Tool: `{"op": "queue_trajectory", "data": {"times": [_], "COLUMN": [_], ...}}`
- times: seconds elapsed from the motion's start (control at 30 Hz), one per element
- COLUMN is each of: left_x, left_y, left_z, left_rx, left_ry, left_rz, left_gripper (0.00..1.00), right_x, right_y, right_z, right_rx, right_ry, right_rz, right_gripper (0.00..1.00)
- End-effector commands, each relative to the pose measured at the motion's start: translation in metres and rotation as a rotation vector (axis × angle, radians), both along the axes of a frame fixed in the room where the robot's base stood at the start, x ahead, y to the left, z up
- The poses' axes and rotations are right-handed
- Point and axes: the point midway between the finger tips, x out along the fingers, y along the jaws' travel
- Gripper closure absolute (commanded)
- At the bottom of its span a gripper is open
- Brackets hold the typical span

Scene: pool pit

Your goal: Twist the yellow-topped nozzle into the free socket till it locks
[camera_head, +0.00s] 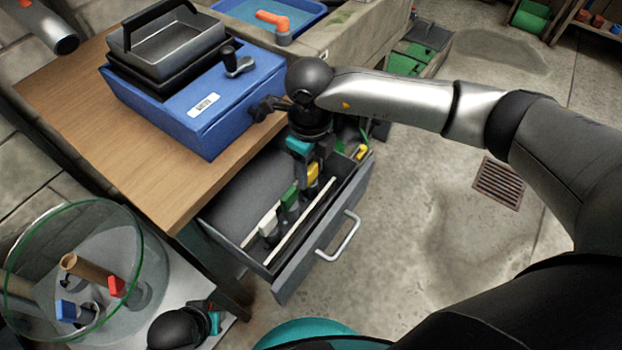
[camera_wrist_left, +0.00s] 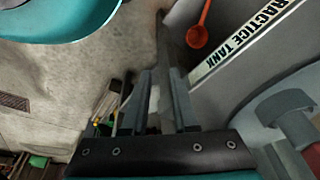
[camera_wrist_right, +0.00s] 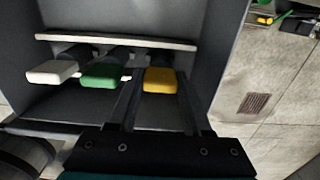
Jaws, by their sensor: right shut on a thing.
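The yellow-topped nozzle (camera_head: 313,173) stands in the open drawer (camera_head: 322,238), at the end of a row with a green-topped nozzle (camera_head: 290,197) and a white-topped one (camera_head: 268,224). My right gripper (camera_head: 305,158) reaches down into the drawer. In the right wrist view its fingers straddle the yellow top (camera_wrist_right: 160,80) and are shut on it. My left gripper (camera_wrist_left: 162,78) hangs low beside the glass tank (camera_head: 150,237), its fingers apart with nothing clearly between them. The tank holds a red piece (camera_head: 117,286), a blue piece (camera_head: 66,311) and a brown tube (camera_head: 85,266). I cannot make out a free socket.
A blue box (camera_head: 200,108) with a black-handled metal tray (camera_head: 165,45) sits on the wooden top (camera_head: 65,90) above the drawer. A pale divider (camera_wrist_right: 115,42) runs alongside the nozzles. An orange ladle (camera_wrist_left: 197,37) shows in the left wrist view.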

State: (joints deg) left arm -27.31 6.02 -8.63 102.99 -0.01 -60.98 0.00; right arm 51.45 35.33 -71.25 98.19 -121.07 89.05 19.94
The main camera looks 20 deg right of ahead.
Motion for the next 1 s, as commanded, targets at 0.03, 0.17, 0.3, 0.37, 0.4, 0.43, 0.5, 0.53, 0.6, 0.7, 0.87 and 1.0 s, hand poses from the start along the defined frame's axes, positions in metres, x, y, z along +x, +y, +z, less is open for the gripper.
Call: {"op": "queue_trajectory", "data": {"times": [0.03, 0.17, 0.3, 0.37, 0.4, 0.43, 0.5, 0.53, 0.6, 0.7, 0.87, 1.0], "left_x": [0.0, 0.0, 0.0, 0.0, 0.001, 0.002, 0.001, 0.001, -0.002, -0.005, -0.011, -0.017], "left_y": [0.0, 0.0, 0.0, 0.0, 0.0, 0.0, 0.0, 0.001, 0.002, 0.004, 0.007, 0.009], "left_z": [0.0, 0.0, 0.0, 0.0, 0.0, 0.001, -0.001, -0.003, -0.007, -0.015, -0.026, -0.036], "left_rx": [0.0, 0.0, 0.0, 0.0, 0.0, -0.001, 0.0, 0.001, 0.003, 0.006, 0.011, 0.015], "left_ry": [0.0, 0.0, 0.0, 0.0, -0.002, -0.004, -0.003, -0.001, 0.005, 0.011, 0.02, 0.028], "left_rz": [0.0, 0.0, 0.0, 0.0, 0.0, 0.0, 0.0, 0.0, 0.0, -0.001, -0.002, -0.003], "left_gripper": [0.73, 0.73, 0.73, 0.73, 0.73, 0.73, 0.73, 0.73, 0.73, 0.73, 0.73, 0.73], "right_x": [0.0, 0.0, 0.0, 0.0, 0.0, 0.0, 0.0, 0.0, 0.0, 0.0, 0.0, 0.0], "right_y": [0.0, 0.0, 0.0, 0.0, 0.0, 0.0, 0.0, 0.0, 0.0, 0.0, 0.0, 0.0], "right_z": [0.0, 0.0, 0.0, 0.0, 0.0, 0.001, 0.003, 0.004, 0.008, 0.013, 0.02, 0.026], "right_rx": [0.0, 0.0, 0.0, 0.0, 0.001, 0.001, 0.001, 0.001, 0.001, 0.0, 0.0, 0.0], "right_ry": [0.0, 0.0, 0.0, 0.0, -0.001, -0.001, -0.001, -0.001, -0.001, -0.001, -0.001, -0.001], "right_rz": [0.0, 0.0, 0.0, 0.0, 0.0, 0.0, 0.0, 0.0, 0.0, 0.0, 0.0, -0.001], "right_gripper": [1.0, 1.0, 1.0, 1.0, 1.0, 1.0, 1.0, 1.0, 1.0, 1.0, 1.0, 1.0]}}
